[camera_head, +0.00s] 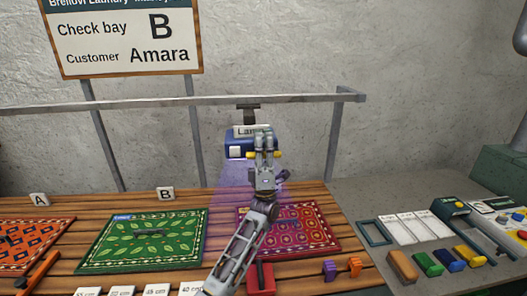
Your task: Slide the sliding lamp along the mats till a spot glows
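The sliding lamp (235,147) is a blue box with a white square, under a label partly reading "Lam", hanging from a grey rail (130,103). It casts violet light onto the table and the red mat. My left gripper (264,146) is at the lamp's right side, over a yellow bar that shows on both sides of its fingers. I cannot tell whether they are closed on it. A green leaf-patterned mat (106,252) lies in the middle, a red mat (320,238) at right, partly behind my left arm, and an orange mat (31,238) at left. No glowing spot is clear.
Markers A (39,199) and B (166,193) stand behind the mats. Distance cards (156,290) line the front. A sign (125,40) names bay B, Amara.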

